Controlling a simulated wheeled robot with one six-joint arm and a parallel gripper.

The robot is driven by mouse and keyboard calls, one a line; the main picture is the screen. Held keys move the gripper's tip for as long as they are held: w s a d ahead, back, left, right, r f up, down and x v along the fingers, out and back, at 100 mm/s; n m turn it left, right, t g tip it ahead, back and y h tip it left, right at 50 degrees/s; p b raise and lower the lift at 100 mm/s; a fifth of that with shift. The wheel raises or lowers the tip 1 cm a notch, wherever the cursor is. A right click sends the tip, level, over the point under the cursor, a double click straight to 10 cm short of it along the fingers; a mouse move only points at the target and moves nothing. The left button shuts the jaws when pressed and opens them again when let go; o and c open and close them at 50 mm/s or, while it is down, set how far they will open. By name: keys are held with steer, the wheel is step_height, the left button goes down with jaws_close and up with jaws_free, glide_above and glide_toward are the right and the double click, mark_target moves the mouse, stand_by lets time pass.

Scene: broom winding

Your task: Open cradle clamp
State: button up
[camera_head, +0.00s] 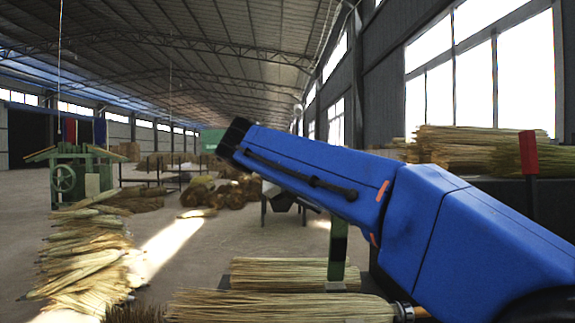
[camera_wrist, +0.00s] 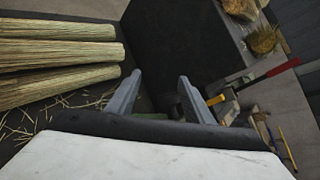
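My gripper (camera_wrist: 160,76) is open, its two grey fingers apart with nothing seen between the tips. It is not seen in the head view, where my blue arm crosses the middle. No part in view can be surely told as the cradle clamp. In the head view, a broom-like straw bundle (camera_head: 285,306) lies at the bottom with a dark and metal collar at its right end. In the wrist view, a red-handled tool or lever (camera_wrist: 272,73) lies right of the fingers.
Straw bundles (camera_wrist: 58,53) lie on a dark surface left of my gripper. Tools with yellow handles (camera_wrist: 287,147) lie at right. In the head view, a red handle (camera_head: 528,152) stands upright at right before a straw stack (camera_head: 465,140). A green machine (camera_head: 85,175) stands far left.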

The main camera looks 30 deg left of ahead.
steer(key=s+a+r, duration=0.6)
steer(key=r, duration=0.2)
steer(key=shift+a+r, duration=0.35)
stand_by(1.3)
steer(key=shift+s+r, duration=0.1)
